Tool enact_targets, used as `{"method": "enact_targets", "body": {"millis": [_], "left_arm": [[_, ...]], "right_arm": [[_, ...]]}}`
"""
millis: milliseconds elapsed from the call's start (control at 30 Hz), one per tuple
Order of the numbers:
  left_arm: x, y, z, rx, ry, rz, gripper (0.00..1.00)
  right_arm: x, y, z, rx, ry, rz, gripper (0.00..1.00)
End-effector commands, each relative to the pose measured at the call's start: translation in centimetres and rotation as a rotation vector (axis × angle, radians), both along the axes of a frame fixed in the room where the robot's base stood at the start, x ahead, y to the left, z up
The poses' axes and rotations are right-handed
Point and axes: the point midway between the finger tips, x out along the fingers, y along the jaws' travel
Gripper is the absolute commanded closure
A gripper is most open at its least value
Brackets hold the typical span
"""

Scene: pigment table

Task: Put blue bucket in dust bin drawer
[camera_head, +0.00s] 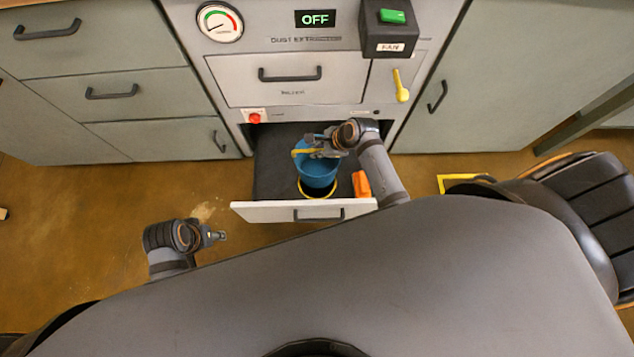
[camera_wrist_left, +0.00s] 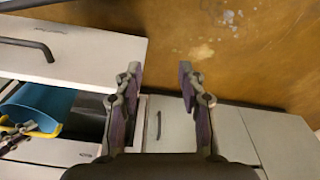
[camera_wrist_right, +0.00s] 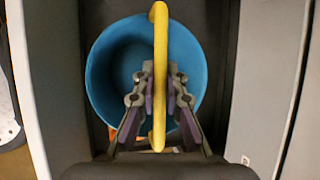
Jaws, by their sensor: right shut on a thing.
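The blue bucket (camera_head: 318,172) is inside the outline of the open dust bin drawer (camera_head: 272,212), over a yellow ring (camera_head: 317,197) on the drawer floor. Whether its base touches the floor is unclear. My right gripper (camera_head: 326,148) is at the top of the bucket, shut on its yellow handle (camera_wrist_right: 160,35). The bucket (camera_wrist_right: 110,75) fills the middle of the right wrist view and looks empty. My left gripper (camera_head: 220,236) is left of the drawer front, above the floor. In the left wrist view its fingers (camera_wrist_left: 160,78) are apart and empty.
An orange object (camera_head: 361,184) is at the drawer's right side, close to my right arm. The cabinet above has a gauge (camera_head: 220,22), an OFF display (camera_head: 318,18) and a fan switch box (camera_head: 390,28). Closed drawers stand to the left. Floor around my left gripper is clear.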

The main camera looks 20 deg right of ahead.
Motion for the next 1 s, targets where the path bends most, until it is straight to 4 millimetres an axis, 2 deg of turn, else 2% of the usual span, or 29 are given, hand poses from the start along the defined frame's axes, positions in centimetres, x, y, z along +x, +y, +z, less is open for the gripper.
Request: {"method": "enact_targets", "body": {"millis": [100,233,500,600,767,900,1000], "left_arm": [[-0.2,-0.2,1.1,-0.003,-0.001,-0.005,0.60],[-0.2,-0.3,1.3,-0.005,-0.003,-0.006,0.60],[0.4,-1.3,-2.2,-0.051,-0.121,-0.006,0.60],[0.7,-1.6,-2.7,-0.063,-0.159,-0.004,0.60],[0.9,-1.7,-2.9,-0.069,-0.178,-0.004,0.60],[1.0,-2.2,-4.6,-0.091,-0.238,0.003,0.60],[1.3,-2.4,-4.9,-0.102,-0.274,0.007,0.60]], "right_arm": [[0.1,0.0,-0.4,0.001,-0.002,-0.001,1.00],[0.1,0.0,-0.5,0.001,-0.002,-0.001,1.00],[0.0,0.0,-5.6,0.000,-0.001,0.000,1.00],[0.1,0.0,-6.6,-0.001,-0.002,0.000,1.00],[0.1,0.0,-7.0,0.000,-0.002,0.000,1.00],[0.0,0.0,-9.6,0.000,0.000,-0.001,1.00],[0.0,0.0,-10.5,0.001,-0.001,0.000,1.00]]}}
